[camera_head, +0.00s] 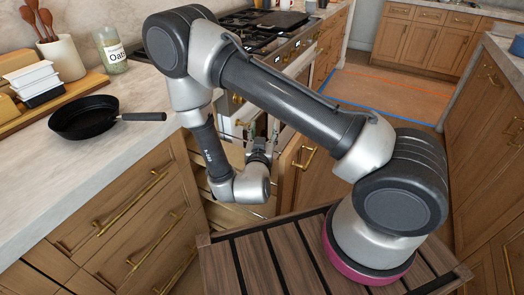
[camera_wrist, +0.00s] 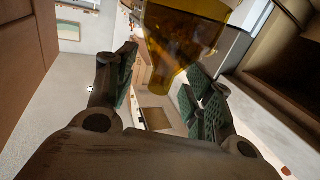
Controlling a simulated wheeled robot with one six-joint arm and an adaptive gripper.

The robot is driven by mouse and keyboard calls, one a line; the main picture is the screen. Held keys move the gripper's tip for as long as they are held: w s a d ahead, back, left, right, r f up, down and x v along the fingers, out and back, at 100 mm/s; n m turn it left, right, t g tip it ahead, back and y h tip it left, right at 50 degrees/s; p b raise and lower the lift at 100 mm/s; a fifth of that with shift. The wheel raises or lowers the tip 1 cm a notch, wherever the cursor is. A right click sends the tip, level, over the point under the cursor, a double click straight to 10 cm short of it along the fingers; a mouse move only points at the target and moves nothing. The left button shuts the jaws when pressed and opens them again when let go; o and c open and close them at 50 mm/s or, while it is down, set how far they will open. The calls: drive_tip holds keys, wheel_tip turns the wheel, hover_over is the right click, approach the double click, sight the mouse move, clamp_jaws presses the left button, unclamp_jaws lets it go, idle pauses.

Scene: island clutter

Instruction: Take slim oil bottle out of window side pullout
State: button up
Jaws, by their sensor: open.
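My gripper (camera_head: 262,132) is open beside the island front, over an opened pullout (camera_head: 237,154) in the head view. In the wrist view my gripper (camera_wrist: 162,66) shows two spread fingers with green pads. An amber see-through bottle (camera_wrist: 182,36), which looks like the slim oil bottle, is at the top middle of that view. It tapers toward the gap between the fingertips; no firm contact with the pads shows. I cannot make out the bottle in the head view, where my arm and gripper cover part of the pullout.
A black frying pan (camera_head: 86,117) lies on the worktop at left, its handle toward the pullout. An oats jar (camera_head: 111,50) and a utensil crock (camera_head: 60,57) stand behind it. A stove (camera_head: 262,32) is beyond. Open floor (camera_head: 385,95) shows at right.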

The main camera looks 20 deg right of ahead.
clamp_jaws()
idle(0.3)
